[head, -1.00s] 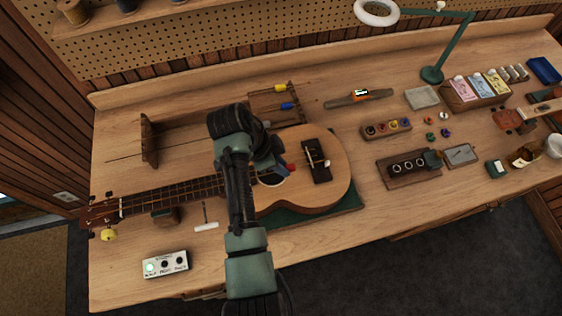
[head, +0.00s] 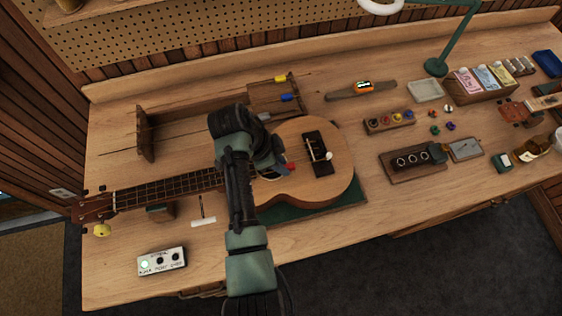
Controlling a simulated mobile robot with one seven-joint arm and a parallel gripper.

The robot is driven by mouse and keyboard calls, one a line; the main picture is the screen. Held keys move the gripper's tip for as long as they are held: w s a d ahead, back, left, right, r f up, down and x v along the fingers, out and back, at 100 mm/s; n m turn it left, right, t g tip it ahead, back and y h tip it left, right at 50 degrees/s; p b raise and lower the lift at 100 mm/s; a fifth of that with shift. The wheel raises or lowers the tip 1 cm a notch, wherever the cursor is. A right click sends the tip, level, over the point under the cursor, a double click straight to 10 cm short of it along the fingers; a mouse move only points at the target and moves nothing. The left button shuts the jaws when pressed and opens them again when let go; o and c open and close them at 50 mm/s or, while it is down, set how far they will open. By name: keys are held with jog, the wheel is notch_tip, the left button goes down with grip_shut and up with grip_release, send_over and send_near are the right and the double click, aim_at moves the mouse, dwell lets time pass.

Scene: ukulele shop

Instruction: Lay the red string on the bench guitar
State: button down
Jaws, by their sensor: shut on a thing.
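The bench guitar (head: 335,178) is a light wooden ukulele lying on the bench, neck pointing left, body partly on a green mat (head: 350,198). My gripper (head: 283,166) is over the guitar's body, between the soundhole and the dark bridge (head: 318,153). It is shut on the red string, whose red end piece (head: 290,167) shows at the fingertips. The string's thin line cannot be made out. My arm hides part of the body and soundhole. I cannot tell whether the red piece touches the guitar.
A wooden string rack (head: 145,135) stands behind the guitar, with a yellow end piece (head: 281,78) and a blue end piece (head: 287,97) at its right part. A white pedal (head: 162,262) lies front left. Small tools and trays fill the right side.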

jog(key=c, duration=0.7)
grip_release()
jog(key=shift+o, duration=0.2)
jog(key=shift+o, duration=1.1)
jog(key=shift+r+p, duration=3.15)
jog(key=shift+r, duration=0.4)
